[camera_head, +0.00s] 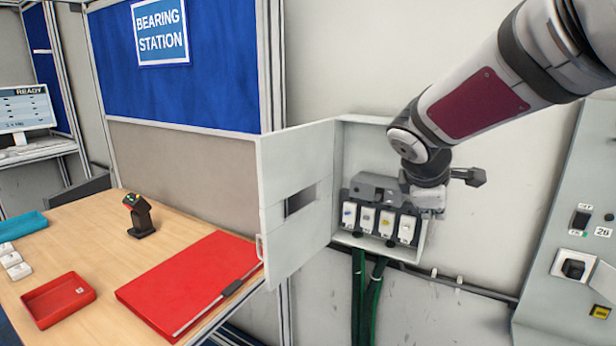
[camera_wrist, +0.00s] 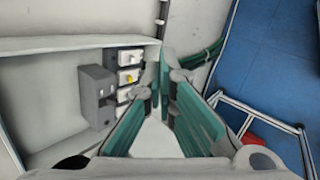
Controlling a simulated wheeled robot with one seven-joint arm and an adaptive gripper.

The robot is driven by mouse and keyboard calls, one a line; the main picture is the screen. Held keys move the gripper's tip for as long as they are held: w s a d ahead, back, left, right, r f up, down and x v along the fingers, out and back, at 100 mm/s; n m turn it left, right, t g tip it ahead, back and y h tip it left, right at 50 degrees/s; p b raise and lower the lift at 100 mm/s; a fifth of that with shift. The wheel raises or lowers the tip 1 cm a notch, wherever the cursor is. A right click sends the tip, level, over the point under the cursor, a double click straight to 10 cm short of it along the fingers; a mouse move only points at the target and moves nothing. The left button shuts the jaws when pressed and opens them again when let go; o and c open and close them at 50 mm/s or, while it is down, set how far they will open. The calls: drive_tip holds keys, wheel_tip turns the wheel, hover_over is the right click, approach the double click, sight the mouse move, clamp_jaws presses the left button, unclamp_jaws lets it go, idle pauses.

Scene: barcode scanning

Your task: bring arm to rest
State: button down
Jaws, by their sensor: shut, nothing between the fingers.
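My arm reaches in from the upper right in the head view. My gripper (camera_head: 428,198) is at the right side of an open wall box (camera_head: 421,245), in front of its upper right part. The fingers are mostly hidden behind my wrist there. In the wrist view my gripper (camera_wrist: 162,78) has its two teal-padded fingers coming together at the tips, shut and empty. The row of white modules (camera_head: 368,219) inside the box also shows in the wrist view (camera_wrist: 129,76), left of the fingers. Whether the fingers touch the box cannot be told.
The box door (camera_head: 295,200) stands open to the left. Green cables (camera_head: 366,290) hang below the box. A grey control panel (camera_head: 560,225) is on the right. The table (camera_head: 185,232) holds a red folder (camera_head: 185,280), a red tray (camera_head: 58,300) and a scanner on a stand (camera_head: 140,215).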

drive_tip(key=s+a+m+y, duration=0.2)
drive_tip(key=s+m, duration=0.4)
drive_tip(key=s, duration=0.8)
drive_tip(key=s+a+m+y, duration=0.3)
drive_tip(key=s+m, duration=0.4)
drive_tip(key=s, duration=0.7)
drive_tip(key=shift+s+a+m+g, duration=0.15)
drive_tip(key=shift+a+m+g, duration=0.1)
drive_tip(key=shift+m+g, duration=0.05)
